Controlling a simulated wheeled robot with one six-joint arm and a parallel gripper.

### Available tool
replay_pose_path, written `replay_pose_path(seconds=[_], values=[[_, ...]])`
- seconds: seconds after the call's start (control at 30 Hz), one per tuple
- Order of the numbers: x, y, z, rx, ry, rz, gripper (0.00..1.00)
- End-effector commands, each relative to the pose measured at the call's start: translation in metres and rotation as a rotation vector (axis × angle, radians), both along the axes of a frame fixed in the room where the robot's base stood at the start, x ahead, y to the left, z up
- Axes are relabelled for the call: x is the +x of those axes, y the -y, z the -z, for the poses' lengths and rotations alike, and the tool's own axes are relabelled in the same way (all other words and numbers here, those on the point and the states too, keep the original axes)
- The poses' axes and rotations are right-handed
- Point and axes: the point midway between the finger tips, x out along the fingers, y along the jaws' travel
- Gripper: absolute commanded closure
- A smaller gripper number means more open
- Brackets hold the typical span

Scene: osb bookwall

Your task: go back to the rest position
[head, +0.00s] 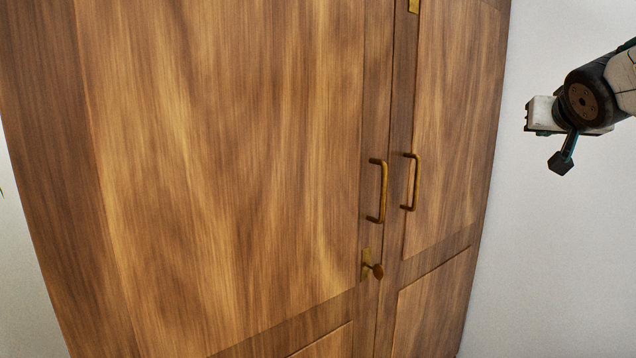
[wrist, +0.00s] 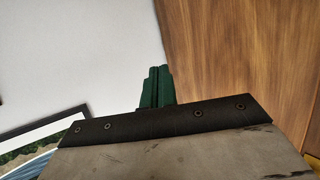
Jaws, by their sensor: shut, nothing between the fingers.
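My gripper (head: 561,162) is at the right of the head view, in front of the pale wall and to the right of the wooden cabinet. Its fingers point down and it touches nothing. In the wrist view its green fingers (wrist: 158,76) are together, with nothing between them.
A tall wooden cabinet (head: 230,150) fills most of the head view, its doors shut. It has two brass handles (head: 382,190) and a key in a lock (head: 376,271). The wall (head: 560,260) at right is bare. A framed picture (wrist: 45,138) shows at the wrist view's lower left.

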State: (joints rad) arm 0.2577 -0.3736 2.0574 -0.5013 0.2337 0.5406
Motion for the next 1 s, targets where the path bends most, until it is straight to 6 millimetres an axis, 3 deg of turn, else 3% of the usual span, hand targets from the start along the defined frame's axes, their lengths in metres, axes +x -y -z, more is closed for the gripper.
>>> replay_pose_path(seconds=[0.03, 0.2, 0.4, 0.5, 0.63, 1.0], values=[[-0.02, -0.005, 0.031, 0.009, -0.115, 0.015, 1.0], [-0.099, -0.036, 0.132, 0.057, -0.522, -0.008, 1.0], [-0.207, -0.092, 0.219, 0.142, -0.939, -0.156, 1.0], [-0.256, -0.119, 0.247, 0.189, -1.086, -0.24, 1.0], [-0.297, -0.144, 0.268, 0.23, -1.158, -0.312, 1.0], [-0.3, -0.151, 0.265, 0.203, -1.129, -0.343, 1.0]])
